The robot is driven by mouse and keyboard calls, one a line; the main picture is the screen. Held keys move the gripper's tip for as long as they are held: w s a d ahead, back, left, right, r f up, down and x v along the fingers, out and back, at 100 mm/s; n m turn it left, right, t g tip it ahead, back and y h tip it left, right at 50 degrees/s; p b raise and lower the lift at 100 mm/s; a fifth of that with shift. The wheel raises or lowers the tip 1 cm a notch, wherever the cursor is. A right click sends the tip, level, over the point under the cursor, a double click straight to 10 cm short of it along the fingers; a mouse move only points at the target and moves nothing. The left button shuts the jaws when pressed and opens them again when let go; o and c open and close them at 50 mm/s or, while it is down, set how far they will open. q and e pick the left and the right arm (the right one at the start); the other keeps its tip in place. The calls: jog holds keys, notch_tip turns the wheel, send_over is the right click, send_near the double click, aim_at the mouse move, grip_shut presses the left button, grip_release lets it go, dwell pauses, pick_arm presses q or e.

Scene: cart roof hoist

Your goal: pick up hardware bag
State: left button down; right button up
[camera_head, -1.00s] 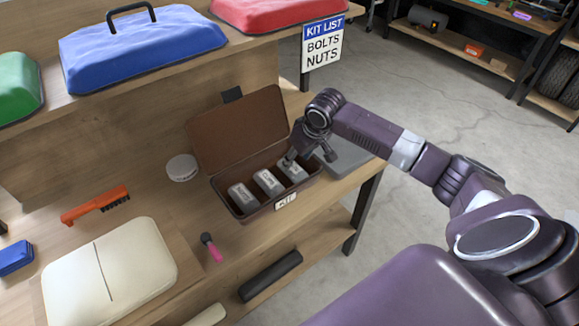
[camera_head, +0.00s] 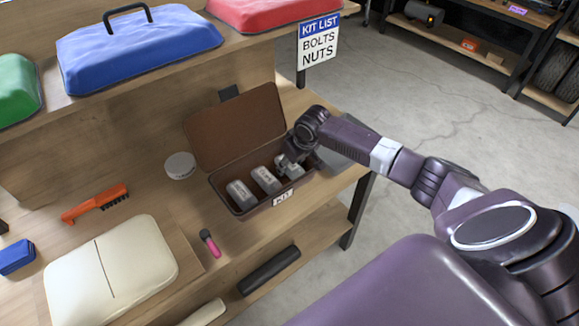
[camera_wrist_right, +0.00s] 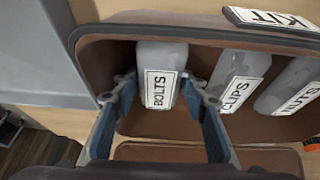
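An open brown kit box (camera_head: 243,213) on the bench holds three grey bags in a row. In the right wrist view they read BOLTS (camera_wrist_right: 160,75), CLIPS (camera_wrist_right: 240,80) and NUTS (camera_wrist_right: 288,88). In the head view the BOLTS bag (camera_head: 294,171) is the rightmost, partly hidden by my gripper; the CLIPS bag (camera_head: 266,180) is in the middle and the NUTS bag (camera_head: 241,195) at the left. My right gripper (camera_wrist_right: 160,92) is open, with one finger on each side of the BOLTS bag; I cannot tell whether they touch it. My left gripper is out of view.
The box lid (camera_head: 235,128) stands open behind the bags. A grey flat item (camera_head: 338,152) lies right of the box. A KIT LIST sign (camera_head: 319,43) reads bolts and nuts.

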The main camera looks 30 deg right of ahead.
jog(key=shift+c, duration=1.3)
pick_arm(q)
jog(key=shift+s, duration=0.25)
